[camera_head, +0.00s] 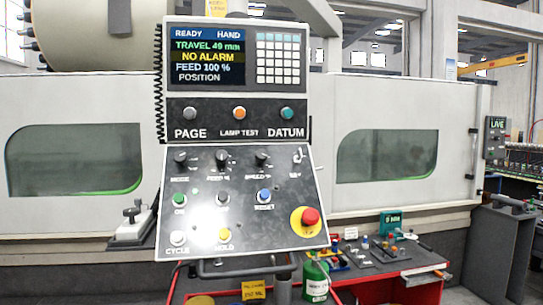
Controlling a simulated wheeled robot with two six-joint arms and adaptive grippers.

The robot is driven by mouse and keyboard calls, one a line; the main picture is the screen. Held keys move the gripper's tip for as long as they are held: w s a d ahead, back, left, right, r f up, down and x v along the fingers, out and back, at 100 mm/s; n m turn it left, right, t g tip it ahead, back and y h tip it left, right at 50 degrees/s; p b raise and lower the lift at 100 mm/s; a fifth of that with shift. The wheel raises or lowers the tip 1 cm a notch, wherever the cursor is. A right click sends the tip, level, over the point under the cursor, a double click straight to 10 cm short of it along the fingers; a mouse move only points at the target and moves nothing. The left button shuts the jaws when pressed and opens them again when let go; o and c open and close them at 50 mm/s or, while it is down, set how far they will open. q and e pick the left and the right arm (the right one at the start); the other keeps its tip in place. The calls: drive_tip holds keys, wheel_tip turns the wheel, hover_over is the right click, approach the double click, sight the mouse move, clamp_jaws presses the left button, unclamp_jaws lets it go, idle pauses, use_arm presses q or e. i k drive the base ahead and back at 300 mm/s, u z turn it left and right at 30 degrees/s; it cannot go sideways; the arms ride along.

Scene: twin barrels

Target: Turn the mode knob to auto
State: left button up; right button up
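The mode knob (180,158) is a small dark knob at the upper left of the sloped lower part of the control panel (240,205), above the word MODE. Its pointer direction is too small to tell. The panel screen (208,56) reads READY, HAND, TRAVEL 49 mm, NO ALARM, FEED 100 % and POSITION. Neither of my grippers shows in this view.
Right of the mode knob are the feed knob (222,158), the speed knob (262,159) and a key-like switch (298,156). Below are several coloured buttons and a red stop button (310,216). A handle bar (245,269) runs under the panel. The space before the panel looks clear.

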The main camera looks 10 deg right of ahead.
sight(180, 157)
drive_tip(key=z, duration=0.7)
drive_tip(key=i, duration=0.45)
